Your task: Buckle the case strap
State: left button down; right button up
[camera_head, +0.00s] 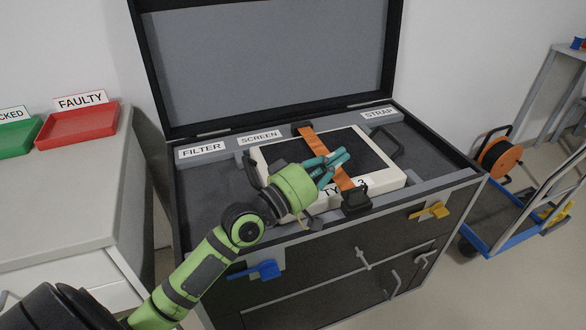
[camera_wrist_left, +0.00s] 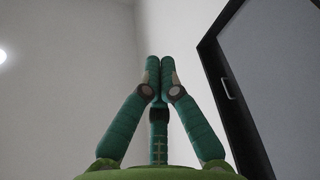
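The orange strap (camera_head: 314,139) runs across the top of a white ventilator (camera_head: 379,181), from a black fitting (camera_head: 304,129) at the back to a black buckle (camera_head: 356,199) at the front edge. Whether its front end is fastened in the buckle is too small to tell. The ventilator lies in the open black case (camera_head: 220,213). My left gripper (camera_head: 343,156) is over the middle of the strap and hides part of it. In the left wrist view its teal fingertips (camera_wrist_left: 160,66) are together with nothing visible between them. My right gripper is not in view.
The case lid (camera_head: 270,60) stands open behind. Labels FILTER (camera_head: 202,149), SCREEN (camera_head: 259,137) and STRAP (camera_head: 379,113) line the case's back. Blue (camera_head: 266,270) and yellow (camera_head: 430,211) latches are on the front. A table with a red tray (camera_head: 78,127) is left; a blue trolley (camera_head: 500,238) is right.

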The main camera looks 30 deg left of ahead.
pick_arm(q)
jog(key=v, duration=1)
jog(key=shift+s+a, duration=0.1)
